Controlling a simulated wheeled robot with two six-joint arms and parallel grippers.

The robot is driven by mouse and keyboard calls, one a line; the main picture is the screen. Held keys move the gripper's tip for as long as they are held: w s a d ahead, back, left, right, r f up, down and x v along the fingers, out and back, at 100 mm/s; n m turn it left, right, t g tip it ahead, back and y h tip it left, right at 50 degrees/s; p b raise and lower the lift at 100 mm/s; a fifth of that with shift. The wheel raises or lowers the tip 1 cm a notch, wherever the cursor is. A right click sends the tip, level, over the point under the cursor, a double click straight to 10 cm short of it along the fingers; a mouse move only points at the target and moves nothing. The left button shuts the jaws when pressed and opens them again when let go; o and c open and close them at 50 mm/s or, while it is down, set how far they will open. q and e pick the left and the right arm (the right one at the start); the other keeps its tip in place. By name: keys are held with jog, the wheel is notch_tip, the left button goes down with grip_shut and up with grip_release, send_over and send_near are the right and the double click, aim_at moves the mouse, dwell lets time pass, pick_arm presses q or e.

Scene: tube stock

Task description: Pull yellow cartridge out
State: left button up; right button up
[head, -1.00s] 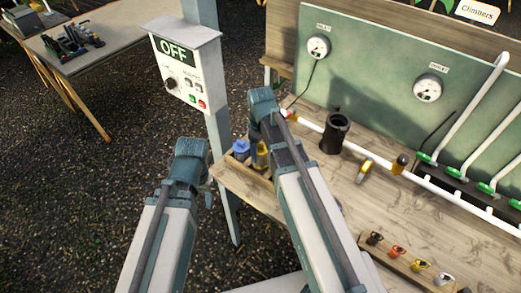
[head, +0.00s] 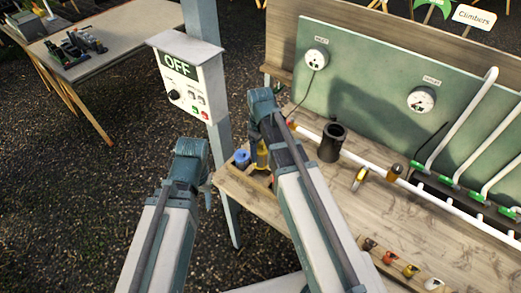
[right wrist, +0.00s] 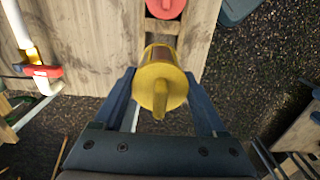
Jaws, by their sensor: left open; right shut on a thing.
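The yellow cartridge (right wrist: 160,85) sits between the two fingers of my right gripper (right wrist: 163,95) in the right wrist view. The gripper is shut on it. In the head view the yellow cartridge (head: 262,154) is partly hidden by my right arm, beside a blue cartridge (head: 242,158) at the bench's left end. Whether its lower end is clear of the wooden holder cannot be told. My left gripper (head: 207,196) is open and empty, left of the bench and mostly hidden behind its arm.
A red cartridge (right wrist: 166,8) sits in the wooden holder beyond the yellow one. A black cup (head: 332,142), white pipe and yellow fitting (head: 360,178) are on the bench. A post with an OFF control box (head: 190,80) stands at its left.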

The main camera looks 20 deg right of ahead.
jog(key=shift+r+p, duration=2)
jog(key=shift+r, duration=0.2)
